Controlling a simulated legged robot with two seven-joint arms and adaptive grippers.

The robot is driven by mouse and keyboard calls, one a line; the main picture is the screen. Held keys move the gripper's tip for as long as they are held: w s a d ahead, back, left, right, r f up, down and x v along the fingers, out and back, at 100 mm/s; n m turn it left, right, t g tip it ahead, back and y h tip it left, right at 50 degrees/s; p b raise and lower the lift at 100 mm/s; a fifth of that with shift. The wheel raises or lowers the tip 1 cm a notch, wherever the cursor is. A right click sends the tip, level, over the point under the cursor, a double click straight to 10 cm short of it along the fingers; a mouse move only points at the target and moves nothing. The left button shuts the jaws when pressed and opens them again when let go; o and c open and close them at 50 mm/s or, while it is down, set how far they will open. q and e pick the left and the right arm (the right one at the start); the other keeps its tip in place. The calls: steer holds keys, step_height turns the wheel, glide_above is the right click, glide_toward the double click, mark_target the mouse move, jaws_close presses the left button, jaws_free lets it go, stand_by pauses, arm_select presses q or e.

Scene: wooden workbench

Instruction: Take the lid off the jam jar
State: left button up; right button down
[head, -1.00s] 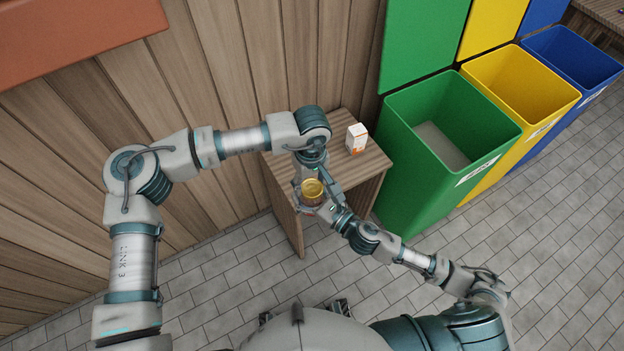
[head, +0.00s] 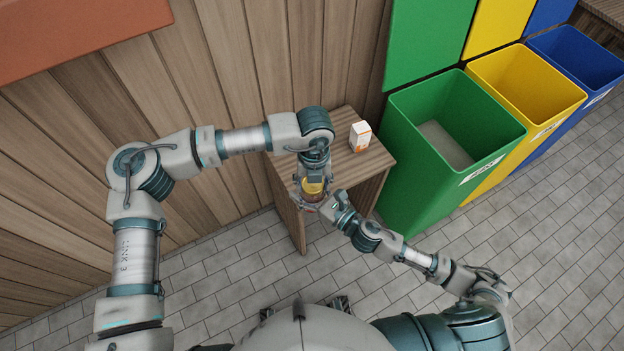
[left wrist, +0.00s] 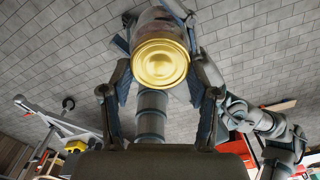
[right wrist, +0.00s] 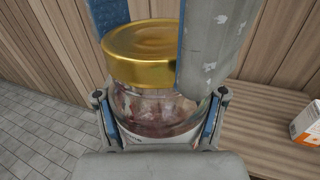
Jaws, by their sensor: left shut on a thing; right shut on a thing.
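The jam jar is a glass jar (right wrist: 150,103) with dark reddish contents and a gold lid (right wrist: 152,42). The lid also shows in the left wrist view (left wrist: 160,63) and in the head view (head: 314,186). The jar is upright, held in front of the wooden stand. My right gripper (head: 318,203) is shut around the jar's glass body. My left gripper (head: 313,181) reaches from above, its fingers on both sides of the lid and shut on it. The lid sits on the jar's mouth, with no clear gap in the right wrist view. The fingers hide part of its rim.
A small wooden stand (head: 345,177) is behind the jar, bearing a white and orange carton (head: 360,136). Green (head: 445,150), yellow (head: 530,90) and blue (head: 583,65) bins stand to the right. A plank wall (head: 230,80) closes the back.

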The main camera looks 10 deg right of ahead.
arm_select(q)
steer(key=n, duration=0.5)
steer(key=shift+w, duration=0.3)
steer(key=n, duration=0.5)
steer(key=o, duration=1.3)
steer(key=shift+s+d, duration=0.1)
